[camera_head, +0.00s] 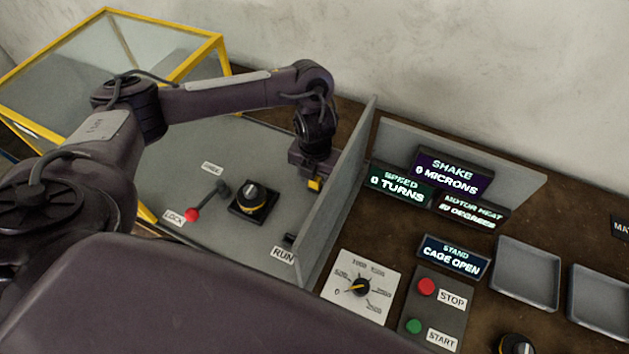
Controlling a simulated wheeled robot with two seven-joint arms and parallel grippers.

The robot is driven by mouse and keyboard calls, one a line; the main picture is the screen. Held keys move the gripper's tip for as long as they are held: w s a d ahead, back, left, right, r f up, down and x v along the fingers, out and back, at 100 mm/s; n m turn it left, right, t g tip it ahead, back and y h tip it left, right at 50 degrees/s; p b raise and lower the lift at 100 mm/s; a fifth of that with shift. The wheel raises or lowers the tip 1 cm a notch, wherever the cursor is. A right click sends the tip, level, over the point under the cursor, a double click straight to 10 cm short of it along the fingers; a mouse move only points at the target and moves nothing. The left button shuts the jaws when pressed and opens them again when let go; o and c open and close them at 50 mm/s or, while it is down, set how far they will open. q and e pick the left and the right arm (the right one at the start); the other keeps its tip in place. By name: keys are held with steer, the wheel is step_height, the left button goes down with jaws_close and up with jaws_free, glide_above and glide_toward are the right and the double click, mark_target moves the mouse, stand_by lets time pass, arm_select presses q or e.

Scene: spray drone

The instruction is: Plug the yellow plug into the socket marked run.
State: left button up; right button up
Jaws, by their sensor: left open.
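The yellow plug (314,185) shows as a small yellow block at the tip of my left gripper (311,176), beside the grey upright panel. My left gripper points down there with its jaws open; the fingers hide part of the plug, and I cannot tell whether they touch it. The socket marked run seems to be the small dark fitting (289,239) just above the RUN label (283,255), at the foot of the panel. It lies nearer the front than the gripper and is apart from it. My right gripper is not in view.
A grey upright panel (338,195) stands right of the gripper. A red-knobbed lever (193,215) and a black-based round device (252,198) stand to the left. A yellow-framed cage (110,60) is at the back left. Displays (452,258), a dial (360,287) and trays (526,272) lie right.

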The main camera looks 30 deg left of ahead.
arm_select(q)
steer(key=shift+c, duration=0.2)
jaws_close()
steer(key=shift+r, duration=0.2)
steer(key=shift+r+p, duration=2.85)
